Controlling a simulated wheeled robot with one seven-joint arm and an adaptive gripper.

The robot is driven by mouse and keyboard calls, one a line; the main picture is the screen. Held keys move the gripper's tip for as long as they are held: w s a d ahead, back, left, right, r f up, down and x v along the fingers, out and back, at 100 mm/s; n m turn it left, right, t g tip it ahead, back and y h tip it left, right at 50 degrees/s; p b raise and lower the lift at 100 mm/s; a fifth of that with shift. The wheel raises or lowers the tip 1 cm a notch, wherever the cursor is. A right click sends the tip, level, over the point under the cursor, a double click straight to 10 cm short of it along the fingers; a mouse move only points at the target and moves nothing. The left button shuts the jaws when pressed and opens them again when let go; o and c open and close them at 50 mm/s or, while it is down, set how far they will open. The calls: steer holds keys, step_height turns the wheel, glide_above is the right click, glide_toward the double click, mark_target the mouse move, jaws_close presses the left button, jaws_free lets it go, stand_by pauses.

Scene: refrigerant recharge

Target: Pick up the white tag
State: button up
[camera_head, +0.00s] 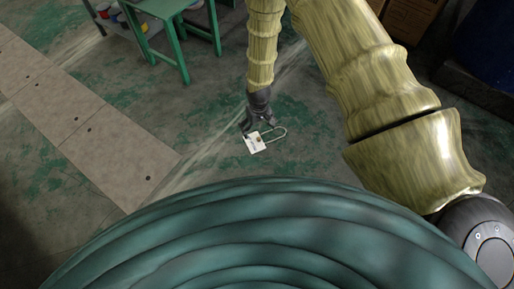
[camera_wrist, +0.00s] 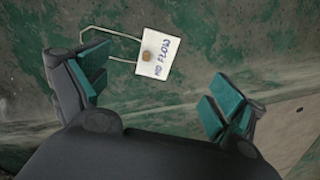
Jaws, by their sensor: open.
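The white tag (camera_head: 256,144) lies on the worn green floor, just below my gripper in the head view. In the wrist view the tag (camera_wrist: 161,57) carries the handwritten words "NO FLOW", a brown round spot and a wire loop reaching left. My gripper (camera_head: 259,128) is open above the tag. In the wrist view the gripper's green-padded fingers (camera_wrist: 160,97) stand wide apart. The tag shows between them and beyond their tips, with the wire loop passing near the left finger. I cannot tell whether the finger touches the wire.
A green table (camera_head: 165,9) stands at the upper left, beside a grey shelf with containers. A strip of beige floor plates (camera_head: 70,105) runs along the left. Cardboard boxes (camera_head: 412,15) and a dark blue drum (camera_head: 490,40) are at the upper right. The floor around the tag is clear.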

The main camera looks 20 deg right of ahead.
step_height(320, 180, down, 4)
steer(key=w+r+b, duration=0.1)
steer(key=w+b, duration=0.2)
steer(key=b, duration=0.2)
glide_above(255, 142)
step_height(255, 142, down, 6)
steer(key=shift+d+r, duration=0.1)
steer(key=shift+f+b, duration=2.05)
steer(key=shift+f, duration=0.55)
steer(key=shift+c, duration=0.4)
steer(key=shift+s, duration=0.1)
jaws_close()
